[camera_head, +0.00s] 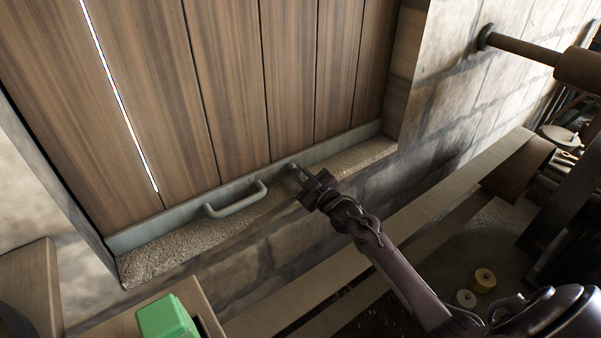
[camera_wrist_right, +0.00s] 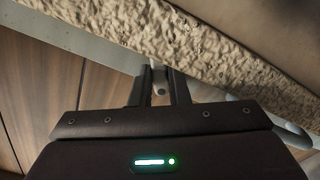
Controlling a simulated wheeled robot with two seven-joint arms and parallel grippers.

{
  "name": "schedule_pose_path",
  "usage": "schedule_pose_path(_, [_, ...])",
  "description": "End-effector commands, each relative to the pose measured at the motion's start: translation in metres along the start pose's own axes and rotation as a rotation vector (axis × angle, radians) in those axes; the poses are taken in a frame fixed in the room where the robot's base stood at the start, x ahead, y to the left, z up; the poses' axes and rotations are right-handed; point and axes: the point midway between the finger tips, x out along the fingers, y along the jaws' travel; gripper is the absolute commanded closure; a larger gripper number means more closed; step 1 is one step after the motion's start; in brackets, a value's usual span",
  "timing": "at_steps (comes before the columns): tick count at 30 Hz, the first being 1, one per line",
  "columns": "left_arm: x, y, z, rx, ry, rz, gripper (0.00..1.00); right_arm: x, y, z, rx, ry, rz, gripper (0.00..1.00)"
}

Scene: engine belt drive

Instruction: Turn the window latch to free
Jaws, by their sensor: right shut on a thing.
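The window is a panel of brown wooden planks (camera_head: 235,80) with a grey metal rail (camera_head: 140,232) along its bottom edge. A grey bar handle (camera_head: 236,201) is fixed to that rail. My right gripper (camera_head: 297,172) is at the rail, to the right of the handle. In the right wrist view, its two dark fingers (camera_wrist_right: 159,88) are shut on a small grey metal piece, the latch (camera_wrist_right: 159,80), next to the rough sill. The fingers hide much of the latch, so its angle is hard to tell. My left gripper is not in view.
A rough stone sill (camera_head: 160,257) runs below the rail, close to my right gripper. A stone wall (camera_head: 450,80) stands to the right. A green object (camera_head: 166,318) is at the bottom left. Wooden planks (camera_head: 310,290) lie below, with small round items (camera_head: 483,280) near my right arm.

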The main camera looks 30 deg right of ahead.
Motion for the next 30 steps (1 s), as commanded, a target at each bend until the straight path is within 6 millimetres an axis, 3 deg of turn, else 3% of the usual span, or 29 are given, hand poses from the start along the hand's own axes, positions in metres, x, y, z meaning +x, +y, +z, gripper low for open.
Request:
schedule_pose_path(15, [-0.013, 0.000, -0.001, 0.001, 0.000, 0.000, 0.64, 0.000, -0.001, 0.001, 0.418, -0.004, -0.001, 1.00])
schedule_pose_path(30, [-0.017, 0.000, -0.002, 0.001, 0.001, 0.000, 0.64, -0.001, -0.001, 0.002, 0.552, -0.004, -0.001, 1.00])
